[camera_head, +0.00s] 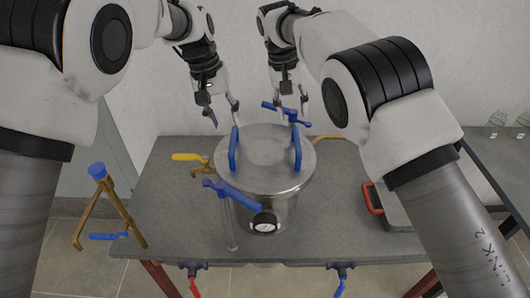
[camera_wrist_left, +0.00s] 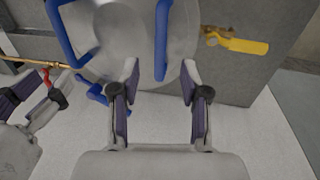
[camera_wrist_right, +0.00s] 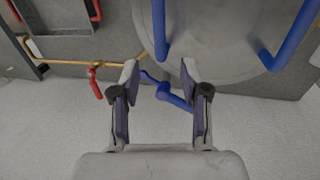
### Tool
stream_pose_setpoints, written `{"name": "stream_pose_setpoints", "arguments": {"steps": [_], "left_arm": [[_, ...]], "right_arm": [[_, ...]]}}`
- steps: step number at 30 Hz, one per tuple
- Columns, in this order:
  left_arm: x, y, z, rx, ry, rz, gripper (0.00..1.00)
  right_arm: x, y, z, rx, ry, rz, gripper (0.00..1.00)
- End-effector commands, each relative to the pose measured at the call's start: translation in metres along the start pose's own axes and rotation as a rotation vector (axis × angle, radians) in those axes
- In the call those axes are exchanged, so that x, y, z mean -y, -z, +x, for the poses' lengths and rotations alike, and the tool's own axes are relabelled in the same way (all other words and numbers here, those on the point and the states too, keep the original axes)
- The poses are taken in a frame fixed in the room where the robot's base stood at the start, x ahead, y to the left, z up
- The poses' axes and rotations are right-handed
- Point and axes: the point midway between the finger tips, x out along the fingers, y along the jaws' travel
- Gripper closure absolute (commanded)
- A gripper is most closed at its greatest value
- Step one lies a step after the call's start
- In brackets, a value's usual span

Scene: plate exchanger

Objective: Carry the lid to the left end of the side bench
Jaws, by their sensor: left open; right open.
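The round metal lid (camera_head: 265,158) sits on a steel vessel (camera_head: 285,205) on the grey table. It carries a left blue handle (camera_head: 234,150) and a right blue handle (camera_head: 297,148). My left gripper (camera_head: 221,112) is open and empty behind the left handle. In the left wrist view that handle (camera_wrist_left: 162,35) lines up between the open fingers (camera_wrist_left: 160,72). My right gripper (camera_head: 293,108) is open and empty behind the right handle. In the right wrist view that handle (camera_wrist_right: 160,30) lines up just ahead of its fingers (camera_wrist_right: 160,72).
A red-handled grey tray (camera_head: 395,210) lies on the table.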

Motion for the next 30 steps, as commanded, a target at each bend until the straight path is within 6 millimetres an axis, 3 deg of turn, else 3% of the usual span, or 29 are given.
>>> {"name": "stream_pose_setpoints", "arguments": {"steps": [5, 16, 27, 28, 30], "left_arm": [[0.000, 0.000, 0.012, 0.002, 0.001, 0.000, 0.55], [0.000, -0.001, 0.070, 0.003, 0.001, 0.000, 0.55], [0.000, -0.001, 0.079, 0.001, 0.001, 0.000, 0.55], [0.000, -0.001, 0.079, 0.001, 0.001, 0.000, 0.58], [0.000, -0.001, 0.079, 0.000, 0.001, 0.000, 0.83]], "right_arm": [[0.000, 0.000, 0.012, 0.002, 0.000, 0.000, 0.55], [0.000, 0.000, 0.070, 0.002, 0.001, 0.000, 0.55], [0.000, 0.000, 0.079, 0.001, 0.001, 0.000, 0.55], [0.000, 0.000, 0.079, 0.001, 0.001, 0.000, 0.58], [0.000, 0.000, 0.079, 0.001, 0.001, 0.000, 0.83]]}}
